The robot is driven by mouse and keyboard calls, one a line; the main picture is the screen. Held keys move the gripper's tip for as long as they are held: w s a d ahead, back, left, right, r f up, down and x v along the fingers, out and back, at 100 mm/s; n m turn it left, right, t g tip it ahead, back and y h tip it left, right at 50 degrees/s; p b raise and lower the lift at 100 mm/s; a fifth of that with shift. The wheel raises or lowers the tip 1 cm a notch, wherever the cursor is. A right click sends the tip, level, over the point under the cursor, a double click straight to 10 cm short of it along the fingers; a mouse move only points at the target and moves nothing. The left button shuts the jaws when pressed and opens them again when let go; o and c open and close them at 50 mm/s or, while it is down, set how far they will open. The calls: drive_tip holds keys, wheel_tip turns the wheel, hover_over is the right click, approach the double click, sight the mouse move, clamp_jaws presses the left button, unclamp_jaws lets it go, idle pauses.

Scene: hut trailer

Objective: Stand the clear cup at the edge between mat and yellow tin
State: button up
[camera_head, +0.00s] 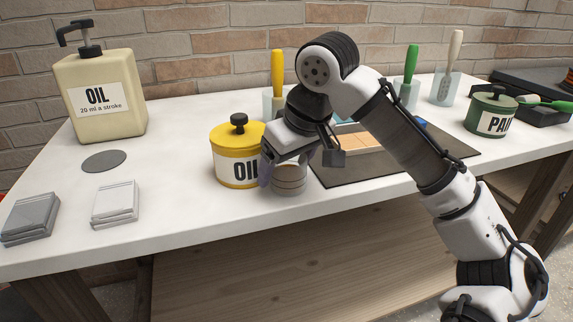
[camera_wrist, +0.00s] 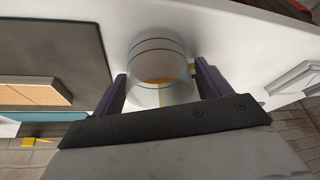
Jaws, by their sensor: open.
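The clear cup (camera_head: 289,181), with dark rings around it, appears upright on the white bench near the front edge. It is between the yellow oil tin (camera_head: 235,168) and the dark mat (camera_head: 335,175), close to the mat's left side. My gripper (camera_head: 290,163) is over the cup, and its body hides the cup's upper part. In the wrist view the cup (camera_wrist: 158,60) sits between the two spread purple fingers (camera_wrist: 160,84), with a small gap visible at the sides. The mat (camera_wrist: 60,42) lies left of it there. The tin is mostly hidden in that view.
A wooden block (camera_head: 360,141) lies on the mat. Cups with brushes (camera_head: 408,92) stand behind, and a green paint tin (camera_head: 490,118) and black tray (camera_head: 543,116) are at right. A beige oil bottle (camera_head: 100,100), dark disc (camera_head: 104,161) and grey blocks (camera_head: 115,204) are at left.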

drive_tip(key=p+v, duration=0.1)
drive_tip(key=v, duration=1.1)
drive_tip(key=shift+p, duration=0.35)
drive_tip(key=shift+f, duration=0.1)
idle(0.7)
